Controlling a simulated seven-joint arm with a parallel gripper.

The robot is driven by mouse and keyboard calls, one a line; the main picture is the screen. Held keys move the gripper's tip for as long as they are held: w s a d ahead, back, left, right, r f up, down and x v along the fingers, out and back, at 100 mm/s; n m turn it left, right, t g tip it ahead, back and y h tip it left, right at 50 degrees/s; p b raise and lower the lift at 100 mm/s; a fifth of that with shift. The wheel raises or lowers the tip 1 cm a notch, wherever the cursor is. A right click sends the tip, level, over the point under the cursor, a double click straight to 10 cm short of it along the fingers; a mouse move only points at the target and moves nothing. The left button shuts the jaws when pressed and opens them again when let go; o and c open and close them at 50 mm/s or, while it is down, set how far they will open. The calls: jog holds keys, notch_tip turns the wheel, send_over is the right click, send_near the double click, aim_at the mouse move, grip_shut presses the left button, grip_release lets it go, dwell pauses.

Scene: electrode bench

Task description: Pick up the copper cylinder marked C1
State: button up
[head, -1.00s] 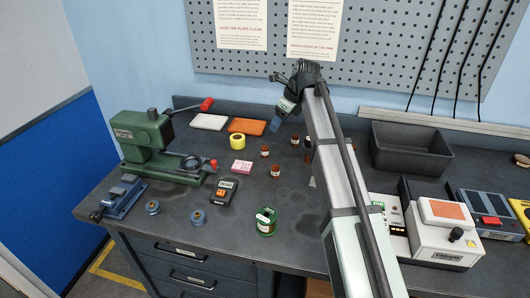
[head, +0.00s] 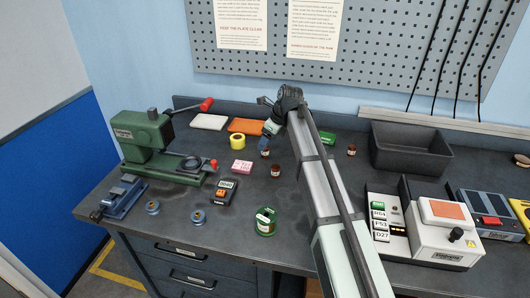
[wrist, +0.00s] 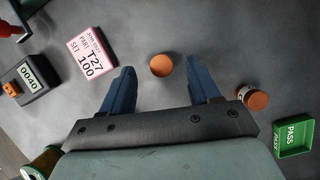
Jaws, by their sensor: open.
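Several small copper cylinders stand on the dark bench; their marks are too small to read, so I cannot tell which is C1. One copper cylinder (wrist: 161,65) shows in the wrist view ahead of and between my fingers, its round top bare. It looks like the cylinder (head: 265,153) just below my gripper (head: 269,129) in the head view. My gripper is open and empty, with a blue finger on each side (wrist: 161,88). Another copper cylinder with a pale band (wrist: 252,97) is beside the right finger. More cylinders stand nearer (head: 274,172) and farther right (head: 351,150).
A pink T27 pad (wrist: 92,53) and a meter (wrist: 32,79) lie left of my fingers. A green PASS tray (wrist: 295,138) is at right. A yellow tape roll (head: 237,140) and a green press (head: 150,140) stand left. My arm hides part of the bench.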

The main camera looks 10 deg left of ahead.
jog(key=shift+d+x, duration=0.15)
jog(key=shift+x, duration=1.05)
jog(key=shift+d+x, duration=0.15)
jog(key=shift+x, duration=1)
jog(key=shift+f, duration=0.1)
jog(key=shift+c, duration=0.3)
grip_shut()
